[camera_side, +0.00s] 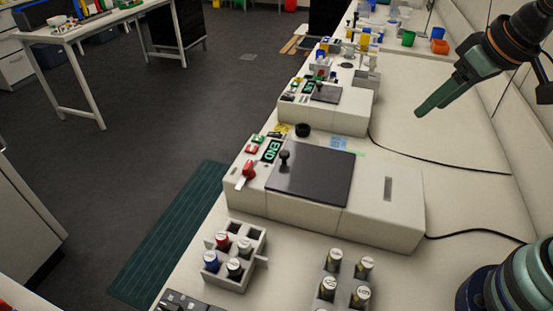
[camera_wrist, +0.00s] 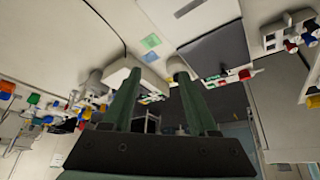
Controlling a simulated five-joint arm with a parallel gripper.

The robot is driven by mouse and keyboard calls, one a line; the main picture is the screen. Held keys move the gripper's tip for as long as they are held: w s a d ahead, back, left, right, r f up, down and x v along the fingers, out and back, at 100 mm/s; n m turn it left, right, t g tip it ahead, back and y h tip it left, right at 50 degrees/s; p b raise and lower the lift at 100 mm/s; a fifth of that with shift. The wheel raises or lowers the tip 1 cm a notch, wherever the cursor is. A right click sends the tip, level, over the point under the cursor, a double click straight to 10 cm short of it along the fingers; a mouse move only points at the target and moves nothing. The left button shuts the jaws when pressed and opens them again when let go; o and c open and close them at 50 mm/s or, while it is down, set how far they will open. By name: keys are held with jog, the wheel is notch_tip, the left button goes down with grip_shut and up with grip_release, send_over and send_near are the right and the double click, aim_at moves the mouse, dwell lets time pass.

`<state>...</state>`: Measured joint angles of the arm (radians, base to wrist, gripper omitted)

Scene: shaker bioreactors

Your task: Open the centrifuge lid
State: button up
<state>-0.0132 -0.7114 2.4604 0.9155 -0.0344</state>
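A white benchtop machine, which looks like the centrifuge (camera_side: 385,205), stands on the bench in the side view. Its dark flat lid (camera_side: 325,180) lies shut, with a black knob (camera_side: 284,158) near its left edge. The lid also shows in the wrist view (camera_wrist: 222,50), upper right and tilted. My gripper (camera_side: 424,108) is up in the air, to the upper right of the machine and well apart from the lid. Its two green fingers (camera_wrist: 157,73) are spread in the wrist view, with nothing held between them.
A smaller white machine (camera_side: 350,108) with a dark top stands behind. A white tube rack (camera_side: 240,275) with capped tubes and a second rack (camera_side: 343,295) stand in front. Black cables cross the bench on the right. The bench (camera_side: 450,165) right of the machines is mostly clear.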

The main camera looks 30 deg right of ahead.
jog(key=w+a+r+n+g, duration=0.1)
jog(key=w+a+r+n, duration=0.2)
jog(key=w+a+n, duration=0.15)
jog(key=n+g, duration=0.4)
jog(key=n, duration=0.9)
send_over(284, 152)
notch_tip(284, 152, down, 6)
jog(key=r, duration=0.1)
notch_tip(284, 152, down, 12)
jog(key=shift+f, duration=0.1)
grip_shut()
